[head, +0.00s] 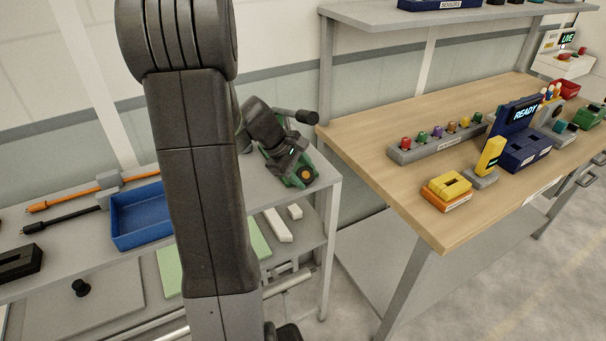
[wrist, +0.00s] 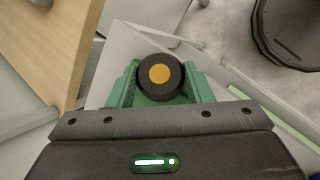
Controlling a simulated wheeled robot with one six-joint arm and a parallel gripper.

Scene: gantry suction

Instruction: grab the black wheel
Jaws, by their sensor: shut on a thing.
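The black wheel (wrist: 160,77) has an orange hub and sits between the green fingers of my gripper (wrist: 158,88) in the wrist view. My gripper is shut on it, with a finger against either side. In the head view the wheel (head: 305,174) shows at the lower end of my gripper (head: 298,172), over the right-hand corner of the grey bench. I cannot tell whether the wheel touches the bench top. Part of the bench is hidden behind my arm.
A blue tray (head: 139,236) and orange and black rod-like tools (head: 85,188) lie on the grey bench (head: 318,186) to the left. A wooden workbench (head: 400,190) stands to the right, holding a row of coloured knobs (head: 437,139) and a yellow block (head: 447,187).

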